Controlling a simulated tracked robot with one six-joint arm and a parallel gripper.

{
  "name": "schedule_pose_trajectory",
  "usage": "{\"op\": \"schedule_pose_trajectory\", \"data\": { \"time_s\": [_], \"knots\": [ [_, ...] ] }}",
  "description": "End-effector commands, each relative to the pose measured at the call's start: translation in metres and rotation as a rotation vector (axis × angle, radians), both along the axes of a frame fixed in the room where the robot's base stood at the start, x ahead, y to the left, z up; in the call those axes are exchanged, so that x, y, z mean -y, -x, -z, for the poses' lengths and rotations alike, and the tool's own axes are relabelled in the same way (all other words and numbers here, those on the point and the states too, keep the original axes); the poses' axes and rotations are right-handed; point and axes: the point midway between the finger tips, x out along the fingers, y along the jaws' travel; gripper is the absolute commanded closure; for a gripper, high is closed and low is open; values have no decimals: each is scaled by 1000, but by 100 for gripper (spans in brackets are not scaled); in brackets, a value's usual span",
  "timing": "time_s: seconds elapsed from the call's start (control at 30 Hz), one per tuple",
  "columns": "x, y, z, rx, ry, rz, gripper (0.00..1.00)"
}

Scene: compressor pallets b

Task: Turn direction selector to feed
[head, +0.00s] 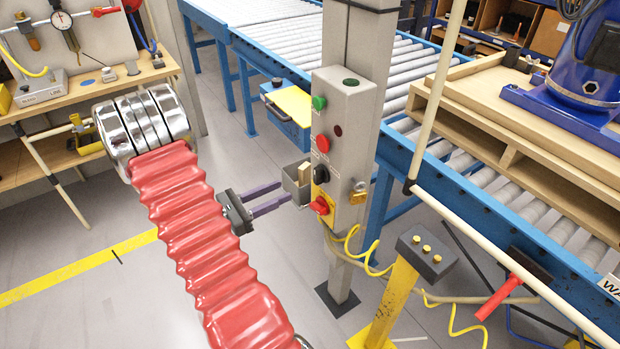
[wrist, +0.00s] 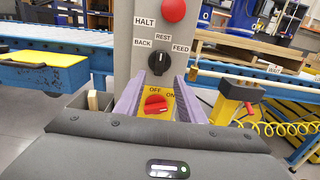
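The direction selector (wrist: 160,60) is a black round knob on the grey control post, with BACK at its left, REST above and FEED at its right. Its pale mark appears to point up toward REST. In the head view the selector (head: 321,174) sits between the red button and the red rotary switch. My gripper (wrist: 163,82) is open and empty in the wrist view, its purple fingers apart below the knob and either side of the red switch. In the head view my gripper (head: 286,194) is left of the post; contact with it cannot be told.
A red OFF/ON switch (wrist: 156,104) on a yellow plate lies just below the selector. A red button (wrist: 173,9) marked HALT is above. A small grey bin (head: 292,188) and a brass padlock (head: 358,191) flank the post. A roller conveyor (head: 270,50) runs behind.

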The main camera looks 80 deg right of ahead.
Motion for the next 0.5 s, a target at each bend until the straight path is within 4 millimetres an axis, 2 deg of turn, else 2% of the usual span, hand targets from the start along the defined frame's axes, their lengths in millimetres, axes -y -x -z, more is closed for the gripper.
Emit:
{"op": "schedule_pose_trajectory", "data": {
  "time_s": [0.5],
  "knots": [
    [52,47,0,0,0,4,64]
  ]
}}
